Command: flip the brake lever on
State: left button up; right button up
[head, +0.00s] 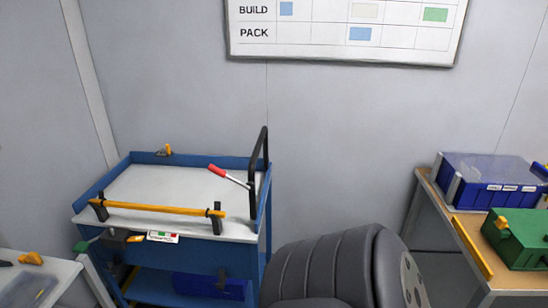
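A lever with a red grip (217,170) and a thin silver shaft stands at the right end of a blue cart (257,240). The grip points up and to the left, and the shaft runs down right to the black upright handle (264,150). This looks like the brake lever, though the picture does not name it. A small white card with green and red marks (162,237) is on the cart's front edge. A green-ended part (82,246) sticks out at the cart's front left. Neither of my grippers is in view.
A yellow bar (160,209) on black posts crosses the cart's front. A blue bin (205,286) sits on its lower shelf. At right, a table holds a blue case (490,181) and green box (520,240). Another table (40,277) is at lower left. My grey arm fills the bottom middle.

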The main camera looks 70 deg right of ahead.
aim_at(250, 186)
jog(key=z, duration=1.9)
